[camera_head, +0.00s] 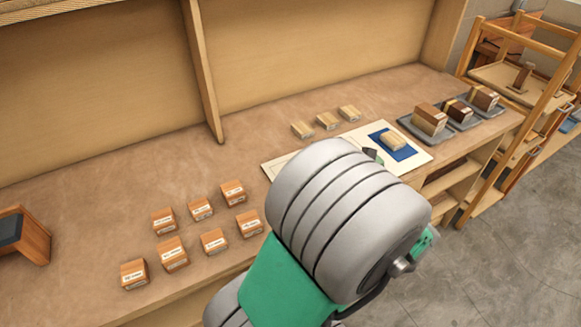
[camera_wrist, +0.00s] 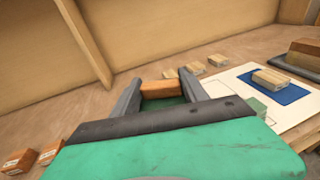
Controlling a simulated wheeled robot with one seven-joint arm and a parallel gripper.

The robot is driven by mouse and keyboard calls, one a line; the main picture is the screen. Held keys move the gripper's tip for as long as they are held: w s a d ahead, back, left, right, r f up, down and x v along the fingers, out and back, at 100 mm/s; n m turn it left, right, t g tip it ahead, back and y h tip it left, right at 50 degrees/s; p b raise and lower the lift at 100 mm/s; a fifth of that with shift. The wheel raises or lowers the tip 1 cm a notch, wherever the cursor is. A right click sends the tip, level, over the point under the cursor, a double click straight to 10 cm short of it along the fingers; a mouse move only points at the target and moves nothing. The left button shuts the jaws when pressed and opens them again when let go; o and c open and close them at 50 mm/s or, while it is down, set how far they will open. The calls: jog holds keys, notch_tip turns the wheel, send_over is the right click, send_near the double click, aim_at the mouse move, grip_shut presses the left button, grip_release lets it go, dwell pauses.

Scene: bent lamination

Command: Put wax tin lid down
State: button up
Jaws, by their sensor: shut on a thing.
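My gripper (camera_wrist: 160,92) is shut on an orange-brown piece, taken as the wax tin lid (camera_wrist: 160,88), which shows between the two grey fingers in the wrist view. Only part of its face shows, so its full shape is unclear. In the head view my own arm hides the fingers and the held piece. A small dark green thing (camera_wrist: 257,105) lies on the white board (camera_wrist: 225,84), left of the blue mat (camera_wrist: 290,93); it also shows partly hidden in the head view (camera_head: 371,154). I cannot tell whether it is the tin.
A pale block (camera_head: 393,140) sits on the blue mat. Several labelled brown blocks (camera_head: 172,253) stand on the bench at left, and three pale blocks (camera_head: 327,121) behind the board. Grey trays with dark blocks (camera_head: 430,121) stand at right. An upright divider (camera_head: 203,75) rises behind.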

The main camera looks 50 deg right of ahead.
jog(key=w+f, duration=0.3)
jog(key=w, duration=0.1)
jog(key=w+f, duration=0.3)
jog(key=w, duration=0.1)
jog(key=w+a+f, duration=0.1)
jog(key=w+f, duration=0.2)
jog(key=w, duration=0.1)
jog(key=shift+w, duration=0.1)
jog(key=f, duration=0.1)
jog(key=f+b, duration=0.1)
jog(key=f, duration=0.1)
jog(key=shift+w+a, duration=0.1)
jog(key=shift+w, duration=0.1)
jog(key=shift+f, duration=0.2)
jog(key=shift+f+b, duration=0.45)
jog(key=shift+f, duration=0.15)
jog(key=o, duration=1.3)
jog(key=shift+o, duration=0.2)
